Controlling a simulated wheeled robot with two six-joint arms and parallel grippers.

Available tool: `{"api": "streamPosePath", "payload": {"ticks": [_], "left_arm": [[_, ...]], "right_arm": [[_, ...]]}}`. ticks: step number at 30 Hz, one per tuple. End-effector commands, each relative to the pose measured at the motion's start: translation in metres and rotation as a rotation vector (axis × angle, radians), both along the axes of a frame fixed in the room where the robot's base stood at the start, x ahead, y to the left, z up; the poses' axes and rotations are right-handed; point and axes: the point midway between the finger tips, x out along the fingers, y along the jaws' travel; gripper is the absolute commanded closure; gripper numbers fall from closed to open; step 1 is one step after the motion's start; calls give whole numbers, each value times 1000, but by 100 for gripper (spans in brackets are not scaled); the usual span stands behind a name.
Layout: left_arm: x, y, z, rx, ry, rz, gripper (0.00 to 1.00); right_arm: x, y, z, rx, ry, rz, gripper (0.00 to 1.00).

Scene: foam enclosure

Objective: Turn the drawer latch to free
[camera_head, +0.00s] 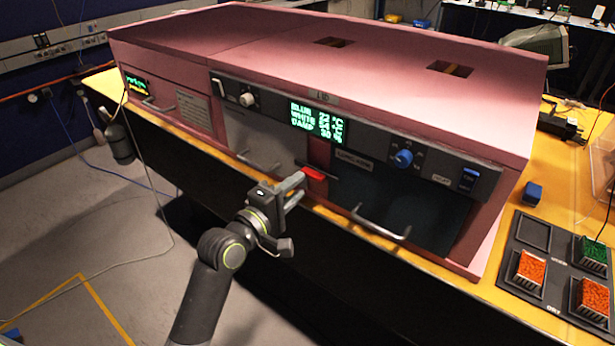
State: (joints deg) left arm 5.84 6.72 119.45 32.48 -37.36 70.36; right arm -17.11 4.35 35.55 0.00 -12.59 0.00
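The drawer latch is a small red bar (315,174) on the pink strip between the pale drawer front (262,143) and the dark drawer front (400,200). It looks roughly level, tilted slightly in the picture. My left gripper (303,184) is just left of and below the latch. Its two fingers point at the latch with a gap between them, and nothing shows between the fingers. The upper fingertip overlaps the latch's left end in the picture; I cannot tell whether it touches. Both drawers look closed. My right gripper is not in view.
The pink enclosure (230,45) stands on a yellow bench (490,292). Bar handles (380,226) stick out from the fronts. A panel with a display (317,122) and a blue knob (403,158) runs above. A tray of filled bins (510,262) lies right. Open floor lies left.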

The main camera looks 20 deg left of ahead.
Motion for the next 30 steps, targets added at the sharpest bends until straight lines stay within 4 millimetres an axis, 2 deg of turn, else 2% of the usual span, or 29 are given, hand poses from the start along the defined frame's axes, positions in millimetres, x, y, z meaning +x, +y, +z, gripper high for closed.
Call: {"api": "streamPosePath", "payload": {"ticks": [3, 9, 21, 28, 30], "left_arm": [[20, -8, 1, -1, -1, -1, 67], [39, -14, 0, 0, 0, 0, 67], [44, -16, 0, 1, 0, 0, 67], [44, -16, 0, 1, 0, 0, 97], [44, -16, 0, 1, 0, 0, 100]], "right_arm": [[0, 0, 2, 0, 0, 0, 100], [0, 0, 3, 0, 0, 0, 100], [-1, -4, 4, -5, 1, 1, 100], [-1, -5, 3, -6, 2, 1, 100], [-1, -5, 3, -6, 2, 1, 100]]}}
